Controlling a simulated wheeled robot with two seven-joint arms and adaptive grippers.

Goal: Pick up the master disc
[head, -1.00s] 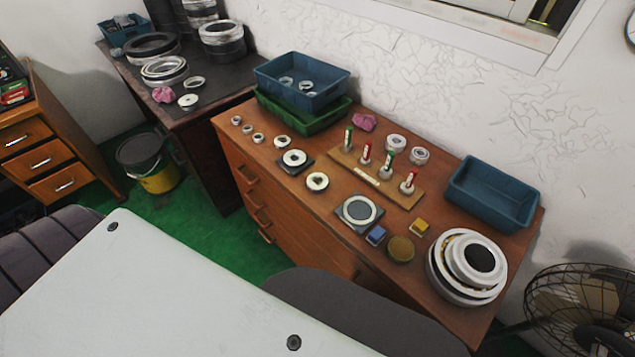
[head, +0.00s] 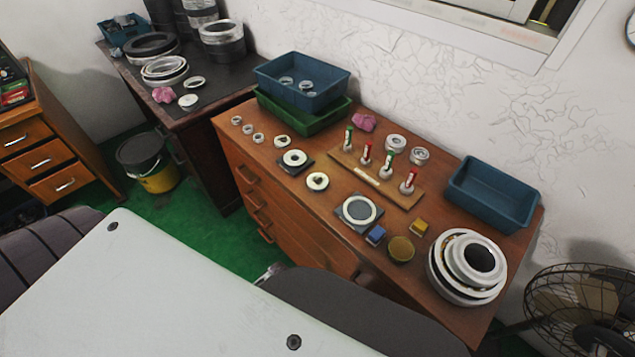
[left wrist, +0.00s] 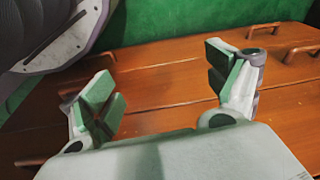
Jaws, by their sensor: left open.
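A flat brass-coloured disc (head: 401,249) lies near the front edge of the wooden cabinet top, left of the large stacked rings; I cannot tell for certain that it is the master disc. A pale ring (head: 359,211) on a dark square plate lies just left of it. My left gripper (left wrist: 166,88) is open and empty in the left wrist view, its green-padded fingers wide apart before the cabinet's wooden drawer fronts. In the head view only a small grey piece, probably of it, shows low beside the drawers. My right gripper is not in view.
Near the disc are a blue block (head: 376,235), a yellow block (head: 419,228) and the stacked rings (head: 467,267). Behind stand a pegged board (head: 367,174) and an empty blue bin (head: 491,194). A dark rounded shape (head: 350,308) covers the cabinet's lower front.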

